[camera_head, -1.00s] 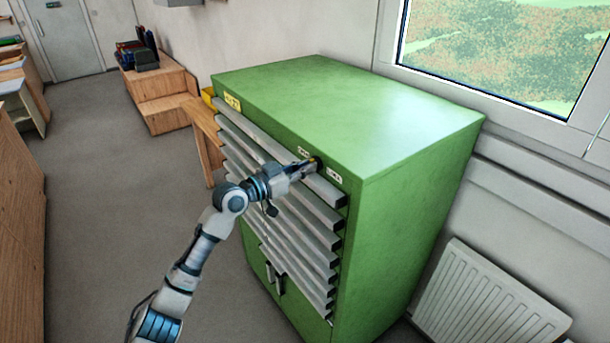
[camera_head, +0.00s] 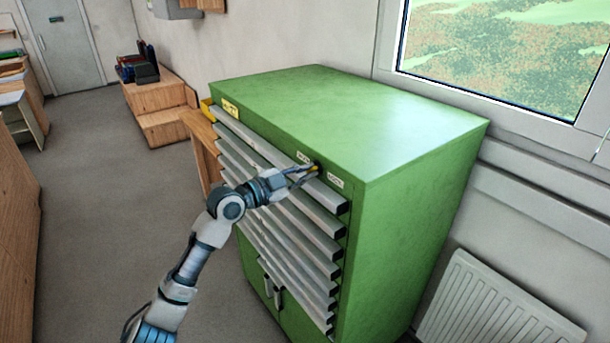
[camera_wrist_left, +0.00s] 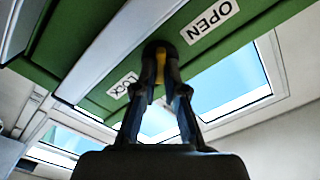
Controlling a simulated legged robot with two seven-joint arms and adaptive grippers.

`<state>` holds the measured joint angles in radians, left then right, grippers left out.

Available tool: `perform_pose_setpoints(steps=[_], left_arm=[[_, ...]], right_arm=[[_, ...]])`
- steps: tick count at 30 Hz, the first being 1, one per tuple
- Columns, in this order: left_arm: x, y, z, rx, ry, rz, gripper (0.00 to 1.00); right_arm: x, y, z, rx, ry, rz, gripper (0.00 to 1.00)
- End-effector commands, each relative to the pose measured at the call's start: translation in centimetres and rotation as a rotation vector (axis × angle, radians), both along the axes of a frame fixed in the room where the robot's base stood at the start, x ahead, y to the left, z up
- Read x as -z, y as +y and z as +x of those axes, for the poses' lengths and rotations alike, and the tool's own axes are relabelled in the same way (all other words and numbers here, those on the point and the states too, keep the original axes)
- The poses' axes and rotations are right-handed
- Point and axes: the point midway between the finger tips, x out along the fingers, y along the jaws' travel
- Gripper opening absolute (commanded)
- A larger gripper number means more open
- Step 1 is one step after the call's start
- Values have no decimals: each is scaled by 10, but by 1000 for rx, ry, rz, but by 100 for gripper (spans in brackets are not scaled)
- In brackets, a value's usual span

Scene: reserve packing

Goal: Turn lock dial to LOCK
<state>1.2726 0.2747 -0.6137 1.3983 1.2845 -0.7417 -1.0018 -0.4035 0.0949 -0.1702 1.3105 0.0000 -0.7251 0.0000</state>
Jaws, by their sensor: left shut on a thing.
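The lock dial (camera_head: 317,167) is a small dark knob with a yellow part, high on the front of the green cabinet (camera_head: 345,125). My left gripper (camera_head: 311,170) is at the dial. In the left wrist view its two fingers (camera_wrist_left: 160,86) close on the dial (camera_wrist_left: 153,48), with the yellow part between them. The OPEN label (camera_wrist_left: 209,21) is to the right of the dial there, and the LOCK label (camera_wrist_left: 122,85) is to the lower left. The fingers hide part of the dial, so its exact setting is unclear. My right gripper is out of view.
Several grey drawer fronts (camera_head: 290,222) stick out below the dial, close under my left arm. A radiator (camera_head: 495,305) and a window (camera_head: 500,50) are on the right. A wooden step unit (camera_head: 160,115) stands at the back left. The floor to the left is open.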

Motion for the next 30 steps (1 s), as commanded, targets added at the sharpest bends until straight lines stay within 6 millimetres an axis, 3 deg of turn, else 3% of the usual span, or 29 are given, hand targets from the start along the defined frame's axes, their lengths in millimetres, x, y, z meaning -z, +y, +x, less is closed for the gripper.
perform_pose_setpoints(steps=[1,18,19,22,30], left_arm=[[9,0,2,-1,4,18,0],[9,0,2,-2,-23,38,0],[9,0,2,-2,-23,38,13],[8,0,2,-1,-24,37,35],[3,0,-1,0,-31,31,35]], right_arm=[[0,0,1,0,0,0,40],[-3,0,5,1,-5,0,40],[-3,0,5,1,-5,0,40],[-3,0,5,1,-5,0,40],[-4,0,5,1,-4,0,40]])
